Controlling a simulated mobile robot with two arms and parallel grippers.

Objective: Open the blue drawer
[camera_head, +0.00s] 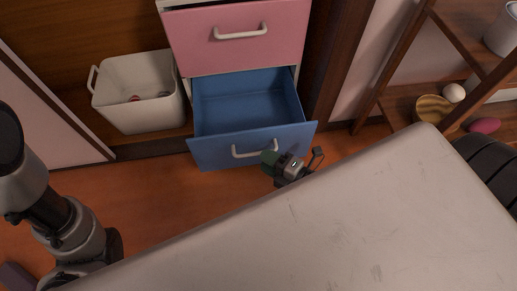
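The blue drawer (215,151) is the lower drawer of the cabinet and stands pulled out, with its empty inside showing. Its white handle (240,154) is on the front panel. My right gripper (294,156) is at the right end of this handle, in front of the panel. Its fingers appear spread apart, with nothing seen between them; whether one touches the handle I cannot tell. The rest of the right arm is hidden behind a pale surface in the foreground. My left arm shows at the left edge, away from the drawer; its gripper cannot be made out.
A pink drawer (278,44) above the blue one is closed. A white bin (145,112) with small things inside stands left of the cabinet. A wooden shelf (400,96) at the right holds a wooden bowl (432,108) and other items. Orange floor left of the drawer is clear.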

